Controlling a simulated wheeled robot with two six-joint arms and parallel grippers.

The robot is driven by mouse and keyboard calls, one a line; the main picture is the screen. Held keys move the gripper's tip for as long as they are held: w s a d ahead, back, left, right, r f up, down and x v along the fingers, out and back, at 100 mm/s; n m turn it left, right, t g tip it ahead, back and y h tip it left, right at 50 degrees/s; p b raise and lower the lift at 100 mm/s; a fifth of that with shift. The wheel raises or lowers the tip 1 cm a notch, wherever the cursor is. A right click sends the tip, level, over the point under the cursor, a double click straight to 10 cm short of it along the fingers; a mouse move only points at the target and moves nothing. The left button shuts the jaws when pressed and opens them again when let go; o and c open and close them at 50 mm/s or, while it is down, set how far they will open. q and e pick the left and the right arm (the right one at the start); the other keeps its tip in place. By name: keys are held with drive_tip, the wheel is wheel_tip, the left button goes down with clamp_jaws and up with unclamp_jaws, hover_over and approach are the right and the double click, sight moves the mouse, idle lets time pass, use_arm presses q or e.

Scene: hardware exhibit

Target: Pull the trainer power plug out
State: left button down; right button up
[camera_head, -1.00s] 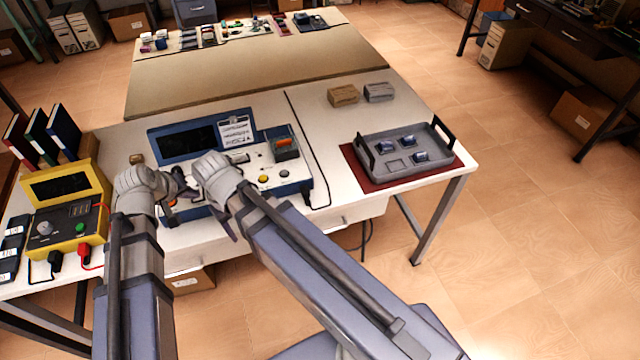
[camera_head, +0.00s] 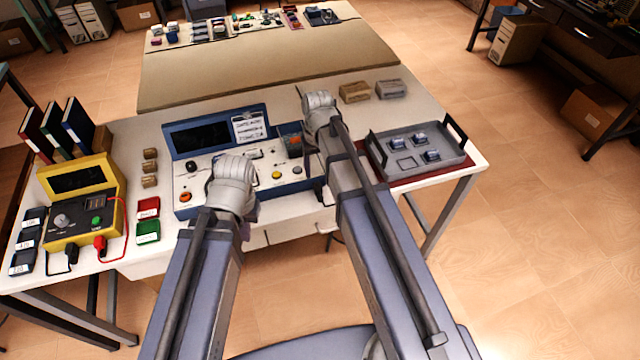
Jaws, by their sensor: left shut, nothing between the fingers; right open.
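The trainer (camera_head: 200,180) is a blue case on the near table. Its lid is raised, with a dark screen and a white card, and its light panel carries knobs and buttons. A dark block with an orange-red part (camera_head: 292,141) sits at the panel's upper right, partly beside my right arm. I cannot make out the power plug for certain. My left gripper (camera_head: 236,170) is over the panel's front middle, shut and empty, its fingertips hidden behind the wrist. My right gripper (camera_head: 318,103) is open beyond the trainer's right side, its fingers mostly hidden.
A yellow meter (camera_head: 80,205) with red and black leads stands at left. Small brown blocks (camera_head: 150,167) and red and green boxes (camera_head: 148,220) lie between it and the trainer. A grey tray (camera_head: 380,158) is close to my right arm. Two boxes (camera_head: 355,92) stand behind it.

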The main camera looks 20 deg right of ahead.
sight(318, 186)
wheel_tip(318, 186, down, 7)
drive_tip(key=b, duration=0.6)
drive_tip(key=shift+f+b, duration=0.15)
drive_tip(key=shift+b, duration=0.2)
clamp_jaws()
idle(0.9)
